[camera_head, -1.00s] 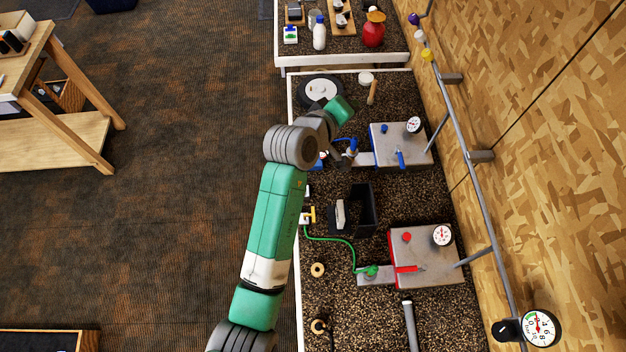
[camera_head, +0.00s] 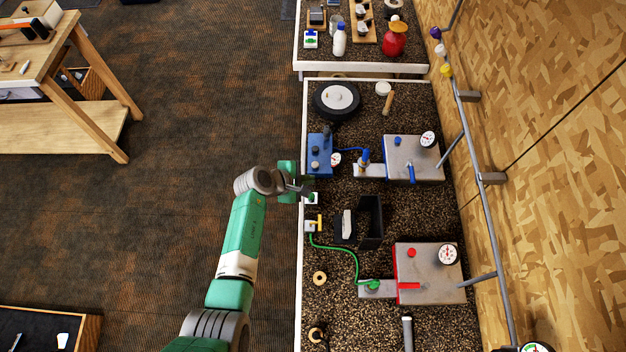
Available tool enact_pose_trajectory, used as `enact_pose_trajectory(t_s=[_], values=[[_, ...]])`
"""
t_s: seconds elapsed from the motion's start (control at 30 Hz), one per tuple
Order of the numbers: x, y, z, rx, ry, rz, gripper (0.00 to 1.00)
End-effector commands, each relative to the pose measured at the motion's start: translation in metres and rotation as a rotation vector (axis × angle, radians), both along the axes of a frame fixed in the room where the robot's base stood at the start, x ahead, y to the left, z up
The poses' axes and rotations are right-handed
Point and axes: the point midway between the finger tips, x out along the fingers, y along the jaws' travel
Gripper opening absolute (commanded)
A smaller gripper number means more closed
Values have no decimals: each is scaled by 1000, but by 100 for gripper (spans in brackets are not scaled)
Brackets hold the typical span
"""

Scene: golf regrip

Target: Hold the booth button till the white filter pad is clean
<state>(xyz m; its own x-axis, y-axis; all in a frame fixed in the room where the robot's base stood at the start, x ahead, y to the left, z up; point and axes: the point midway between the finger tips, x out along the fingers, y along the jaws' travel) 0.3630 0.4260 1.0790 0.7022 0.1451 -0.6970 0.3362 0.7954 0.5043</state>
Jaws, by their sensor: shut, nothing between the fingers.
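My gripper (camera_head: 306,190) is at the left edge of the middle bench, beside or just above a small white box with a green top (camera_head: 312,198), which looks like a button. My gripper partly covers it, and I cannot tell whether they touch. The fingers are small here and look shut and empty. A white pad (camera_head: 347,224) stands upright in a dark holder, beside an open black box (camera_head: 371,222) that may be the booth. I cannot make out dirt on the pad at this size.
A blue box with a gauge (camera_head: 319,155) stands just beyond my gripper. Grey blocks with blue (camera_head: 412,158) and red levers (camera_head: 430,273) stand right.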

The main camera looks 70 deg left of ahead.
Motion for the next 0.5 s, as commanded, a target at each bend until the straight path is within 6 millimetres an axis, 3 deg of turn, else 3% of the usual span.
enact_pose_trajectory(t_s=[0.27, 0.5], values=[[1, 0, -7, 2, 0, -2, 0], [1, 0, -35, 3, 0, -2, 0]])
